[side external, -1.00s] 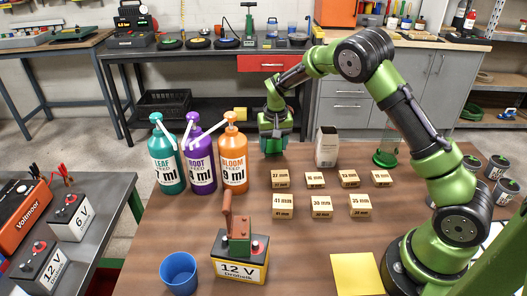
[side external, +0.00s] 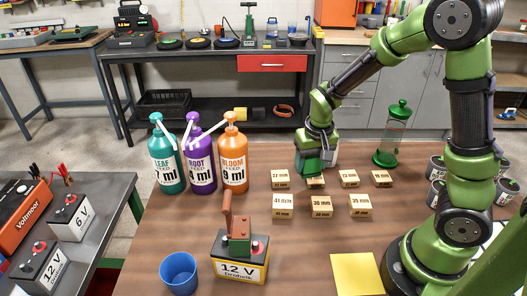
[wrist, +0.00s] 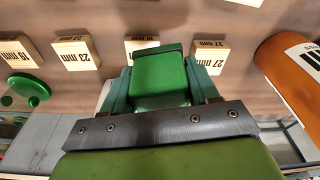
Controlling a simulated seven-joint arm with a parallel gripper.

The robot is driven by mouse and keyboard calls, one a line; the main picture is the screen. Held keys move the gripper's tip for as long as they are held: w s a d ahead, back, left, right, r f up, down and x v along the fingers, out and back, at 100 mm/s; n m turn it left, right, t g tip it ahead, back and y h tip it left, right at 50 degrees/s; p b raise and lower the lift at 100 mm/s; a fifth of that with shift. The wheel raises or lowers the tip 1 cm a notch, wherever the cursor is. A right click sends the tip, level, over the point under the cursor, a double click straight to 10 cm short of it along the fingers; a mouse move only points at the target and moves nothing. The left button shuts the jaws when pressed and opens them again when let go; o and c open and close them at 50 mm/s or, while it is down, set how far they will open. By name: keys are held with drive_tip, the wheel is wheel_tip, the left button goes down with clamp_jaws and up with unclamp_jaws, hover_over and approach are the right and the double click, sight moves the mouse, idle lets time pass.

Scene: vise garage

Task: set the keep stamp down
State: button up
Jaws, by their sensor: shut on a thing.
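My gripper (side external: 314,172) is shut on a green block with a dark edge, which I take to be the keep stamp. In the wrist view the stamp (wrist: 160,80) sits between the two teal fingers (wrist: 160,90); no lettering shows on it. My gripper points down over the back row of wooden blocks. A wooden block (side external: 316,182) lies just below and in front of it, partly covered. In the wrist view this block (wrist: 141,43) shows beyond the stamp, its label mostly hidden. I cannot tell whether the stamp touches the block or the table.
More labelled blocks, such as 27 mm (side external: 281,180) and 30 mm (side external: 321,206), stand close around. Pump bottles (side external: 233,158) stand to the left, a green-lidded jar (side external: 392,135) behind right. A battery (side external: 240,262), blue cup (side external: 179,272) and yellow sheet (side external: 355,274) are in front.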

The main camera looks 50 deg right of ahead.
drive_tip(key=w+a+r+n+y, duration=0.15)
drive_tip(key=a+r+n, duration=0.5)
drive_tip(key=r, duration=0.65)
drive_tip(key=w+a+f+n, duration=0.1)
drive_tip(key=w+a+f, duration=0.2)
drive_tip(key=a, duration=0.8)
drive_tip(key=w+a+f+n, duration=0.2)
drive_tip(key=w+a, duration=0.1)
drive_tip(key=a, duration=0.8)
drive_tip(key=w+a+f+n, duration=0.1)
drive_tip(key=w+a+f, duration=0.2)
drive_tip(key=a, duration=0.8)
drive_tip(key=f, duration=0.9)
drive_tip(key=shift+a+f, duration=0.2)
drive_tip(key=shift+f, duration=0.2)
drive_tip(key=shift+f, duration=0.15)
drive_tip(key=o, duration=1.1)
drive_tip(key=shift+c, duration=0.2)
